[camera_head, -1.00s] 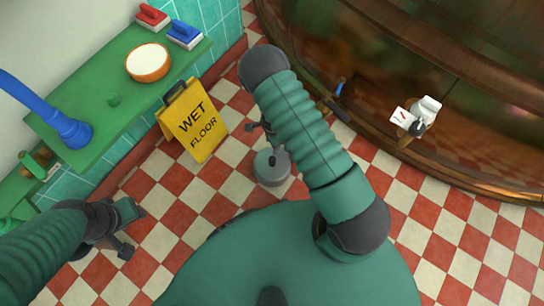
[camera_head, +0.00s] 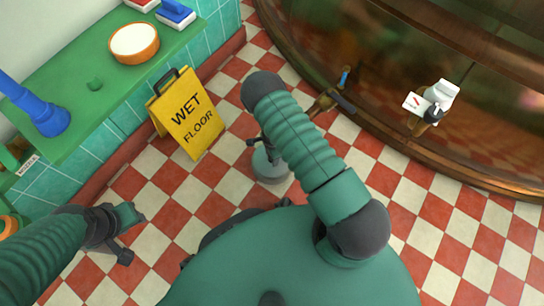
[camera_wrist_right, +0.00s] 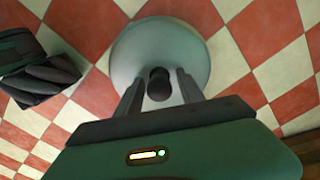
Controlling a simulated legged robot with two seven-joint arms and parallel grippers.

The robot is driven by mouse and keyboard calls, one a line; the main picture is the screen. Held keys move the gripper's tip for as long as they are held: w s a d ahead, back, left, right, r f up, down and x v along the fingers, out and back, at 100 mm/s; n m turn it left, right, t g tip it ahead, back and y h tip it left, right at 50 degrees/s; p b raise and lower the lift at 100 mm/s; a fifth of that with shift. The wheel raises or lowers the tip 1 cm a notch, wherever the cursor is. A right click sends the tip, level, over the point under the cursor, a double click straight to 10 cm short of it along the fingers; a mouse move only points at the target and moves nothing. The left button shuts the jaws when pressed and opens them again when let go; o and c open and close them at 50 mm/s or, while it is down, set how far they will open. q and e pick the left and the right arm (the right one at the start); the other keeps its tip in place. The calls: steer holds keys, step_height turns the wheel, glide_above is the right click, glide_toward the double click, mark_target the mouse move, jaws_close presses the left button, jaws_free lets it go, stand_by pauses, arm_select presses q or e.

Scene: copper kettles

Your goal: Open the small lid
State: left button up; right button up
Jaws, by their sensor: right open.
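The small lid (camera_head: 270,165) is a pale grey-green round disc that shows in the head view against the checkered floor, partly hidden behind my right arm. The right wrist view shows the lid (camera_wrist_right: 160,35) from close up, with a black knob (camera_wrist_right: 159,84) near its lower rim. My right gripper (camera_wrist_right: 160,92) is open, with one finger on each side of the knob; I cannot tell whether either finger touches it. In the head view the right gripper is mostly hidden by the arm. My left gripper (camera_head: 124,233) is away at the lower left, its jaws unclear.
A yellow wet floor sign (camera_head: 188,115) stands left of the lid. A green shelf (camera_head: 70,95) with a bowl (camera_head: 134,43) runs along the left wall. A large copper kettle (camera_head: 400,40) curves across the right, with a blue-handled valve (camera_head: 343,77). Open red-and-white floor lies at the right.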

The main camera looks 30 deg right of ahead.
jaws_close()
stand_by(1.4)
